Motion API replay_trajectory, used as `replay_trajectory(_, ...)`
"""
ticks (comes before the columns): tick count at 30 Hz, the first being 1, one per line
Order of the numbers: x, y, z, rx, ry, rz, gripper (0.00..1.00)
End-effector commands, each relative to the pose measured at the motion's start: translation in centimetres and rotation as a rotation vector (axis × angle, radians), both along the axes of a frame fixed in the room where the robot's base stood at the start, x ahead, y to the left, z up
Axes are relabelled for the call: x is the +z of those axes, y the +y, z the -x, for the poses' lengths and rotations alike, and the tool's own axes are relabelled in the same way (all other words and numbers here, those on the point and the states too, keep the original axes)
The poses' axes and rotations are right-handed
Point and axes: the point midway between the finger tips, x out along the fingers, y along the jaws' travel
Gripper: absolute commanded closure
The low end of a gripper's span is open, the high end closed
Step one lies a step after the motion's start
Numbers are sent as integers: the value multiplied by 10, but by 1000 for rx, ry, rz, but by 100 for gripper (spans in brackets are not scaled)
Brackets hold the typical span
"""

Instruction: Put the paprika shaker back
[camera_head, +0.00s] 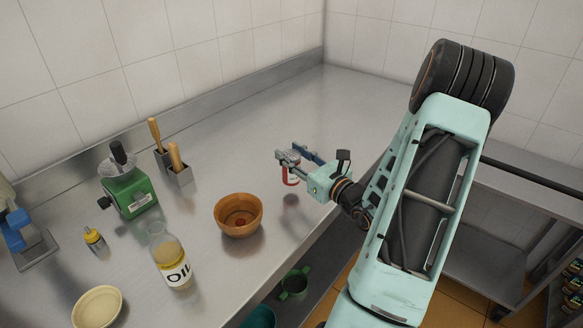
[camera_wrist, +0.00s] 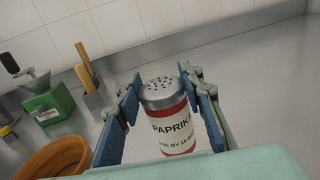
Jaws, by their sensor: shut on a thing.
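The paprika shaker (camera_wrist: 168,118) is a red cylinder with a white label reading PAPRIKA and a silver perforated top. My gripper (camera_wrist: 156,108) has its blue fingers on both sides of the shaker and is shut on it. In the head view, my gripper (camera_head: 299,162) holds the shaker (camera_head: 291,179) upright above the steel counter, to the right of the brown bowl. The shaker is partly hidden by the fingers there. A faint dark reflection shows on the counter below it.
The brown bowl (camera_head: 238,215) has a little red matter inside. The counter (camera_head: 300,105) behind my gripper is clear.

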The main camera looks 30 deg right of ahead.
Motion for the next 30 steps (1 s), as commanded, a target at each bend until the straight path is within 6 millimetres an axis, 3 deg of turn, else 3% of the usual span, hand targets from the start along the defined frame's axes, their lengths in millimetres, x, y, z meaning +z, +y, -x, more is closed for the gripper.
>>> replay_trajectory(6, -32, -1, -1, 0, 0, -1, 91)
replay_trajectory(20, -37, 0, -1, 1, 0, 0, 91)
replay_trajectory(21, -36, 0, -1, 0, 0, 0, 62)
replay_trajectory(25, -36, 0, -1, 0, 0, 0, 47)
replay_trajectory(30, -36, 0, -1, 0, 0, 0, 47)
